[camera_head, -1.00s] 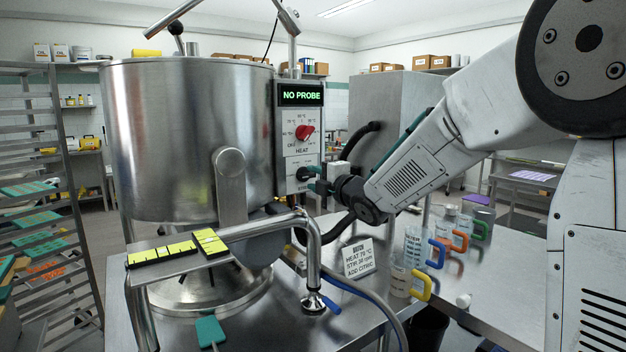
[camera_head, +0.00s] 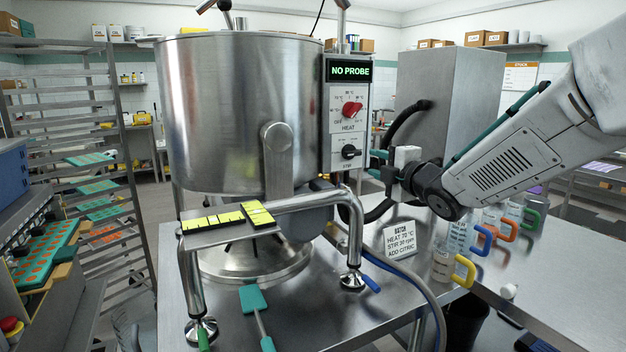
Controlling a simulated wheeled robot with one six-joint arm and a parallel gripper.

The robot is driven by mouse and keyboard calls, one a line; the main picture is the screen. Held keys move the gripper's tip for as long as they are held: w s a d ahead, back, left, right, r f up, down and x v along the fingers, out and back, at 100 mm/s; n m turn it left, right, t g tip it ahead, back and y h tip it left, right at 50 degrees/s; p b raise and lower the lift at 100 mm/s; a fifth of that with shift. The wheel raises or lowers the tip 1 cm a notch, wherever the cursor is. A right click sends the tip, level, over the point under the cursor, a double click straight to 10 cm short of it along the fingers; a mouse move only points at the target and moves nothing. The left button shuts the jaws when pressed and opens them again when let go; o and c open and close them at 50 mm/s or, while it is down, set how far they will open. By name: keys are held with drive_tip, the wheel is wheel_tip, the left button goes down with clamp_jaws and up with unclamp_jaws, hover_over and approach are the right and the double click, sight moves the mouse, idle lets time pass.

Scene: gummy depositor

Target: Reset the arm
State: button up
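My gripper (camera_head: 377,165) is in the middle of the camera_head view, at the end of my arm reaching in from the right. Its two teal fingers are apart, with nothing visible between them. The fingertips point left and sit just right of the control panel (camera_head: 337,171), with a small gap in the picture. The black stir knob (camera_head: 351,152) on that panel is in clear view. The red heat knob (camera_head: 351,109) is above it.
A large steel kettle (camera_head: 235,120) stands left of the panel on the steel table (camera_head: 330,325). A batch card (camera_head: 403,240) and several cups with coloured handles, one yellow (camera_head: 464,270), stand below my arm. A steel cabinet (camera_head: 470,95) is behind the arm. A rack (camera_head: 70,130) stands left.

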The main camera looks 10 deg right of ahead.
drive_tip(key=s+d+f+m+g+h, duration=0.2)
drive_tip(key=d+f+m+g+h, duration=0.25)
drive_tip(key=f+m, duration=0.3)
drive_tip(key=s+d+f+m+g+h, duration=0.2)
drive_tip(key=s+f+m, duration=0.15)
drive_tip(key=s, duration=0.25)
drive_tip(key=s+d+f+m+g+h, duration=0.1)
drive_tip(key=s+d+f+m+g, duration=0.1)
drive_tip(key=s+m+g, duration=0.3)
drive_tip(key=s+a+m+g+y, duration=0.1)
drive_tip(key=s+a, duration=0.3)
drive_tip(key=s, duration=0.9)
drive_tip(key=s+a+m+g+y, duration=0.1)
drive_tip(key=s+a+m+g, duration=0.2)
drive_tip(key=s, duration=1.1)
drive_tip(key=shift+s+a+r+m, duration=0.15)
drive_tip(key=shift+a+r+m, duration=0.25)
drive_tip(key=shift+m, duration=0.3)
